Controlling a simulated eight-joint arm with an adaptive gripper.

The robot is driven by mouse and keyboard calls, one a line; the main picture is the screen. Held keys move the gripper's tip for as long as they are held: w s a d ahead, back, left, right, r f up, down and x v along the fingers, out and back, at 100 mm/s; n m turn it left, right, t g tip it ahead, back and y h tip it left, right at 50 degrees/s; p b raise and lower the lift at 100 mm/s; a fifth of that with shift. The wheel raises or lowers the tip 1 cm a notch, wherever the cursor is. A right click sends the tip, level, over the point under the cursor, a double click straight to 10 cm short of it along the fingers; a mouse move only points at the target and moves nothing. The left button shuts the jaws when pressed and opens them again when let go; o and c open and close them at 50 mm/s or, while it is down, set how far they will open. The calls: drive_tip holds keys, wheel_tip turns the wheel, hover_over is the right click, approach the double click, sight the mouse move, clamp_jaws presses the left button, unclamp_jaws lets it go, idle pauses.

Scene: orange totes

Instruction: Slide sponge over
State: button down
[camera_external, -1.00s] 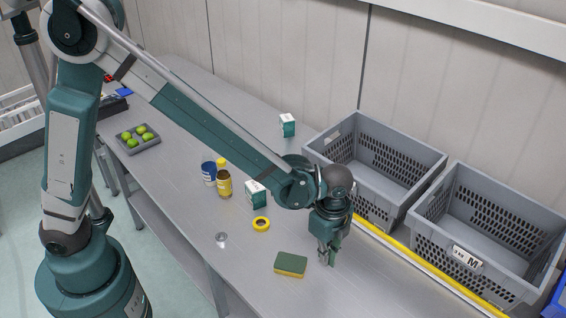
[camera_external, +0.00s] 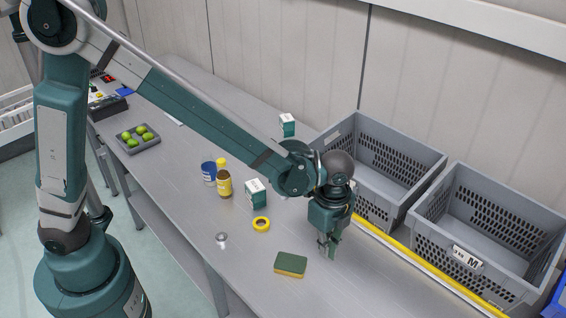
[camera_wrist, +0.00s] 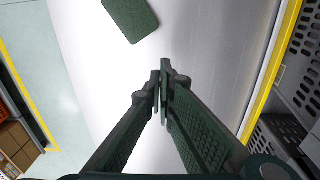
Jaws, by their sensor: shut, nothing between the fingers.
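The sponge (camera_external: 290,264), dark green on top with a yellow underside, lies flat on the grey table near its front edge. In the wrist view the sponge (camera_wrist: 131,16) shows at the top, partly cut off by the frame. My gripper (camera_external: 328,252) points down just to the right of the sponge, apart from it. In the wrist view my gripper's fingertips (camera_wrist: 160,72) are together with nothing between them. The exact height of the fingertips over the table is hard to tell.
Two grey crates (camera_external: 440,212) stand along the wall behind a yellow strip (camera_external: 420,262). A yellow tape ring (camera_external: 261,224), a small box (camera_external: 255,194), a yellow bottle (camera_external: 224,182) and a blue can (camera_external: 208,172) stand left of my gripper.

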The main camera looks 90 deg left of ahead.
sight(303, 289)
drive_tip(key=s+d+m+p, duration=0.3)
drive_tip(key=s+d+m, duration=0.2)
drive_tip(key=d, duration=0.3)
drive_tip(key=shift+s+d+m, duration=0.2)
drive_tip(key=shift+d+m, duration=0.15)
drive_tip(key=shift+m, duration=0.45)
drive_tip(key=shift+f, duration=4.85)
drive_tip(key=shift+a+f, duration=0.15)
drive_tip(key=shift+a, duration=0.15)
drive_tip(key=shift+s+a, duration=0.2)
drive_tip(key=shift+a, duration=0.6)
drive_tip(key=shift+s+a, duration=0.15)
drive_tip(key=shift+a, duration=0.75)
drive_tip(key=shift+a, duration=0.1)
